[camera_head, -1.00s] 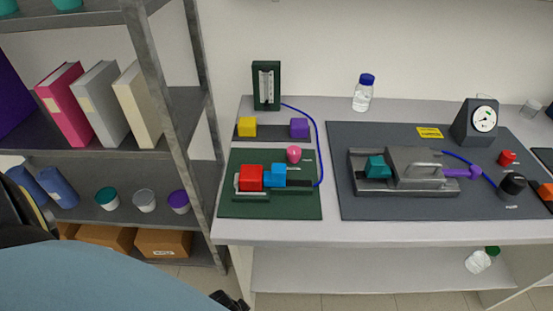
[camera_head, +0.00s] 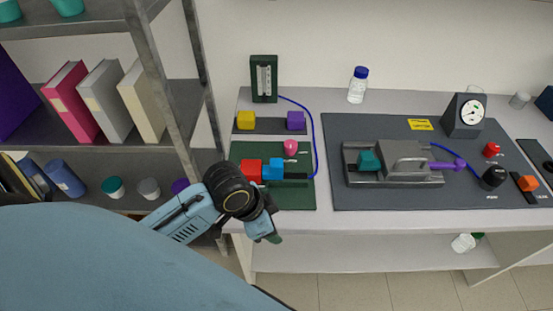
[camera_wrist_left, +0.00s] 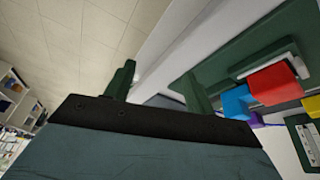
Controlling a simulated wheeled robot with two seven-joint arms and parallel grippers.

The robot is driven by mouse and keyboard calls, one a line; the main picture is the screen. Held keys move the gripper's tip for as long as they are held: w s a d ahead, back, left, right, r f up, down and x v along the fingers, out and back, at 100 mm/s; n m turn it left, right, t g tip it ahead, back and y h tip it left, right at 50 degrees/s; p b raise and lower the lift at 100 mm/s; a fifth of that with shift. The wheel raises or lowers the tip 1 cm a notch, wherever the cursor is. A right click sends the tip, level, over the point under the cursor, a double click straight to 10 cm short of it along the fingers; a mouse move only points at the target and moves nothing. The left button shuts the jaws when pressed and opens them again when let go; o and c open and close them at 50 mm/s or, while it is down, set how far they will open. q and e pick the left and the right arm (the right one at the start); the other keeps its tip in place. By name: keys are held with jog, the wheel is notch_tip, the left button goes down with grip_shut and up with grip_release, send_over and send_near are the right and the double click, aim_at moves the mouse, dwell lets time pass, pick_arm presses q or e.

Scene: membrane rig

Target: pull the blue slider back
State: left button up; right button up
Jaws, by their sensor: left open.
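The blue slider (camera_head: 272,168) is a small blue block on a rail of the green board (camera_head: 300,200), against the right side of a red block (camera_head: 251,168). My left gripper (camera_head: 268,234) is in front of and below the board, at the bench's front edge, apart from the slider. In the left wrist view its two green fingers (camera_wrist_left: 158,85) are spread with nothing between them. There the blue slider (camera_wrist_left: 238,101) and red block (camera_wrist_left: 273,84) are to the right of the fingers. My left arm covers the board's near left corner. My right gripper is not in view.
A pink knob (camera_head: 291,148) stands just behind the slider. Yellow (camera_head: 246,120) and purple (camera_head: 296,120) blocks sit on a strip behind the board. A grey clamp rig (camera_head: 395,165) is to the right. A metal shelf post (camera_head: 165,75) stands to the left.

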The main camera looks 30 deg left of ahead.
pick_arm(q)
jog(key=w+a+r+m, duration=0.35)
jog(key=w+a, duration=0.25)
jog(key=w, duration=0.2)
jog(key=h, duration=0.1)
send_near(276, 163)
jog(key=shift+m+g, duration=0.35)
jog(key=shift+g, duration=0.05)
jog(key=x, duration=1)
jog(key=shift+w+p, duration=0.4)
jog(key=shift+w, duration=0.05)
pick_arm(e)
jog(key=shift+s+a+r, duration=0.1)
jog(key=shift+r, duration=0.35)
